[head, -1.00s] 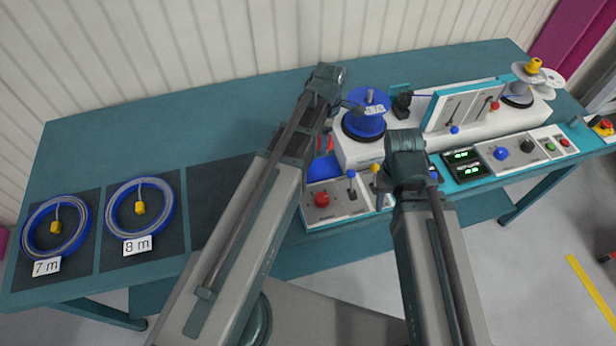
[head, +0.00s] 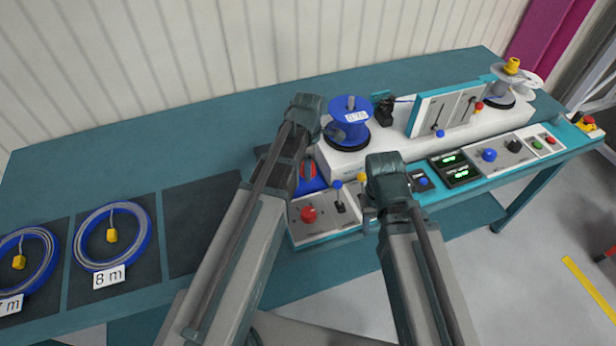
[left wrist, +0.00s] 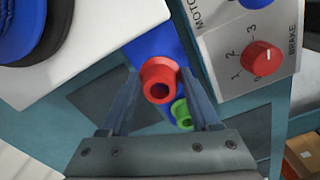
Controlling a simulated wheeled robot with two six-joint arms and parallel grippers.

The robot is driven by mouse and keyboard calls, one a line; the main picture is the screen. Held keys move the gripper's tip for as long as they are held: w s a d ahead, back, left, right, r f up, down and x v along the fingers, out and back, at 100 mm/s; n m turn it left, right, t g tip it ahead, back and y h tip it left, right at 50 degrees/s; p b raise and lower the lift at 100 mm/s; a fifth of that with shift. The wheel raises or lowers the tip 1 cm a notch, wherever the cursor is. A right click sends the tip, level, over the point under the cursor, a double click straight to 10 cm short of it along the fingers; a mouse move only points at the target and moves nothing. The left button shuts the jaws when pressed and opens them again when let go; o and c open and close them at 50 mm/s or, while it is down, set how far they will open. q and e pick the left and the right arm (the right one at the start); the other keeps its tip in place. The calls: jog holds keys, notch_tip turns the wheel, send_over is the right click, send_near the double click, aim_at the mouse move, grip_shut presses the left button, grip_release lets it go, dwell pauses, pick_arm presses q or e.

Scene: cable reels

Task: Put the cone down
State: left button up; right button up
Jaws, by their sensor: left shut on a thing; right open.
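The red cone (left wrist: 158,82), with a round hole in its top, sits between the fingertips of my left gripper (left wrist: 158,90), which is shut on it. A blue tray (left wrist: 153,45) lies below it. A green cone (left wrist: 181,113) stands close by near the right-hand finger. In the head view a bit of the red cone (head: 308,170) shows above the blue tray (head: 311,186), beside my left wrist. I cannot tell whether the red cone touches the tray. My right gripper (head: 385,195) is open over the panel's front; its fingers are mostly hidden.
A white machine with a blue spool (head: 347,122) stands just right of my left gripper. A panel with a red knob (head: 308,214) and levers is in front. Blue cable coils (head: 112,237) lie on dark mats at left. An empty mat (head: 203,225) lies beside them.

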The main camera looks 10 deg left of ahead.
pick_arm(q)
notch_tip(320, 180, down, 4)
jog(key=b, duration=0.3)
jog(key=shift+r, duration=0.2)
jog(key=shift+f, duration=0.1)
jog(key=o, duration=0.9)
jog(key=shift+f+b, duration=0.1)
jog(key=shift+b, duration=0.2)
jog(key=o, duration=0.5)
jog(key=shift+c, duration=0.2)
